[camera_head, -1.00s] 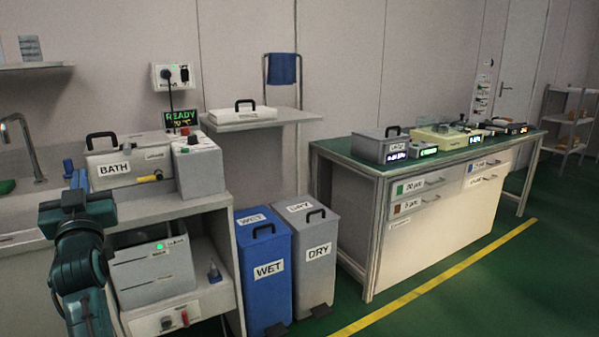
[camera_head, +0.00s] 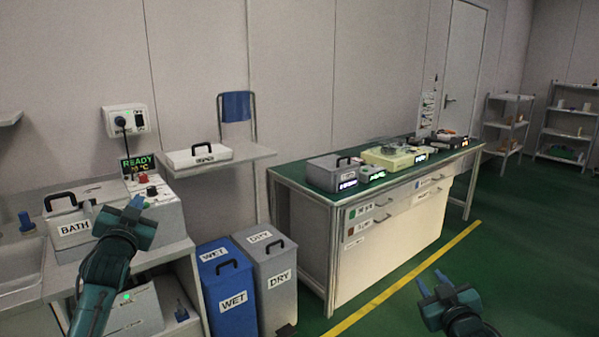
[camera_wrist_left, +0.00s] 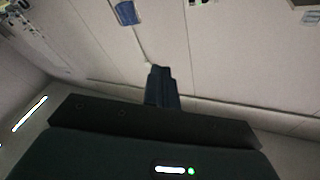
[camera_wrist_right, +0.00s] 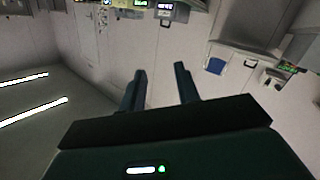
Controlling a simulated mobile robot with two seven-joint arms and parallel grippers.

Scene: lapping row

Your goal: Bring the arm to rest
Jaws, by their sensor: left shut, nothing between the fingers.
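My left arm comes in from the lower left in the head view. Its left gripper (camera_head: 137,204) is raised in front of the grey bath unit and the box beside it. In the left wrist view its fingers (camera_wrist_left: 161,72) are together with nothing between them. My right gripper (camera_head: 432,280) is at the lower right of the head view, over the green floor. In the right wrist view its fingers (camera_wrist_right: 160,75) stand apart with a clear gap, empty.
The bath (camera_head: 68,228) sits on the left counter. A blue WET bin (camera_head: 232,288) and grey DRY bin (camera_head: 275,280) stand beside it. A green-topped bench (camera_head: 293,178) carries several instruments. Open green floor (camera_head: 510,240) lies right of the yellow line.

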